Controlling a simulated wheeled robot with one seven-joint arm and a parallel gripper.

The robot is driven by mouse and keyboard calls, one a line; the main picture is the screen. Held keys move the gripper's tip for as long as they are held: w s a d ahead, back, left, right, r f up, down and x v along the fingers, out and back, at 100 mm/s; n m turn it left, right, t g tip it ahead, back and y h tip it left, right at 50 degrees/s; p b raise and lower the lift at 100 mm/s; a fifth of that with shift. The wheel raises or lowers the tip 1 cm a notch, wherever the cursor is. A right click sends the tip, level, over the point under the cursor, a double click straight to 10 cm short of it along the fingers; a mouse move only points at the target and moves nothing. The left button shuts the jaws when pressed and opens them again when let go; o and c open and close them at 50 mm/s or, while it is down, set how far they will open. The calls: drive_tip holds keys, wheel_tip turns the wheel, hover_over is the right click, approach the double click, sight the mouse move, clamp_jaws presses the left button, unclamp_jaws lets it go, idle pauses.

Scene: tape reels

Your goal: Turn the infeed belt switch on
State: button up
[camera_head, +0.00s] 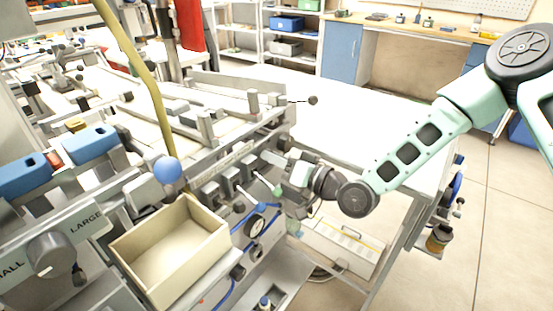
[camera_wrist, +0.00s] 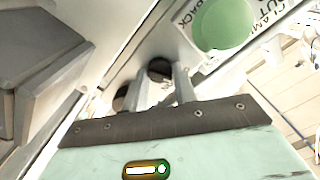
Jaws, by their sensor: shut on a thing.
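My gripper (camera_head: 272,163) reaches in from the right to the front panel of the machine, beside a row of grey switch boxes (camera_head: 231,181). In the wrist view, its two fingers (camera_wrist: 151,84) are close together against the panel, shut on a small dark part (camera_wrist: 159,68). The fingers hide most of this part, and I cannot read a label that names it as the infeed belt switch. A round green knob (camera_wrist: 222,24) stands just to the right of the fingers, beside partly cut-off lettering that includes "CLAMP" and "BACK". It does not touch them.
An open cream box (camera_head: 172,250) sits at the front left. A lever with a blue ball (camera_head: 167,170) rises behind it. A grey housing (camera_wrist: 45,60) stands close to the left of the fingers. The white tabletop (camera_head: 370,125) behind is clear.

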drive_tip(key=m, duration=1.1)
idle(0.5)
drive_tip(key=o, duration=1)
drive_tip(key=shift+c, duration=0.2)
drive_tip(key=shift+d, duration=0.15)
drive_tip(key=p+v, duration=0.1)
drive_tip(key=v, duration=1.6)
drive_tip(key=shift+p, duration=0.4)
